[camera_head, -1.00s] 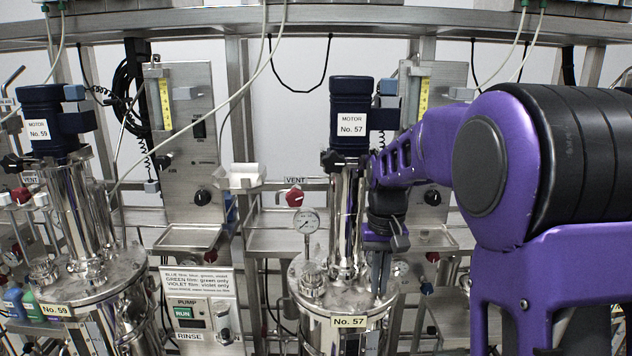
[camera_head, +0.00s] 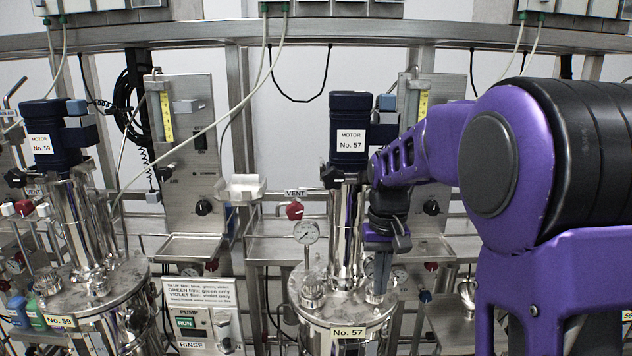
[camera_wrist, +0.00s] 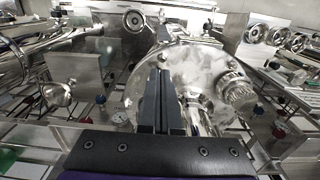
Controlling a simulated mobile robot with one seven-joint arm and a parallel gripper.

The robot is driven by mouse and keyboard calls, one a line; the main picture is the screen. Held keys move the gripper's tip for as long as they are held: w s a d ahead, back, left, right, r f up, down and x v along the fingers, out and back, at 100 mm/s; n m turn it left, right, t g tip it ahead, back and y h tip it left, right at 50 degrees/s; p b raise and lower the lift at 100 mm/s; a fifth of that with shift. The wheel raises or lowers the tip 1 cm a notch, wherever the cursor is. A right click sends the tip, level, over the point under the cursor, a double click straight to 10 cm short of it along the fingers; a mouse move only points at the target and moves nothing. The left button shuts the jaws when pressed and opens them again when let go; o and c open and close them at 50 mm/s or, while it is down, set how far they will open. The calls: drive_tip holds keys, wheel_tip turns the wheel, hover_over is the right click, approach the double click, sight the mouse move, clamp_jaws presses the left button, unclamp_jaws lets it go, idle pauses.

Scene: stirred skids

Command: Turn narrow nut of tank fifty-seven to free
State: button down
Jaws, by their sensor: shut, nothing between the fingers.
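Tank fifty-seven is the steel vessel (camera_head: 310,325) with the "No. 57" label, below the blue No. 57 motor (camera_head: 350,150). Its round lid also fills the middle of the wrist view (camera_wrist: 195,65). My gripper (camera_head: 379,288) points down over the right part of the lid, right of the upright steel column. In the wrist view its dark fingers (camera_wrist: 160,75) are together, with nothing seen between them. A knurled wide nut (camera_head: 312,290) stands on the lid's left side. The narrow nut cannot be made out clearly; the fingers may cover it.
A pressure gauge (camera_head: 306,232) rises left of the column. A red VENT knob (camera_head: 294,210) is on the panel behind. Tank fifty-nine (camera_head: 110,300) stands to the left, with the pump box (camera_head: 205,322) between. Hoses hang overhead. My arm hides much of the right.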

wheel_tip(320, 180, up, 3)
drive_tip(key=shift+f+p, duration=0.1)
drive_tip(key=shift+p, duration=0.7)
drive_tip(key=shift+a+f+b, duration=0.2)
drive_tip(key=shift+f+b, duration=1.15)
drive_tip(key=shift+f, duration=1.7)
drive_tip(key=shift+w+r+p, duration=0.1)
drive_tip(key=shift+w+p, duration=0.2)
drive_tip(key=shift+w, duration=0.1)
drive_tip(key=shift+w+d+p, duration=0.15)
drive_tip(key=shift+d+p, duration=0.05)
drive_tip(key=shift+p, duration=0.85)
drive_tip(key=shift+s, duration=0.2)
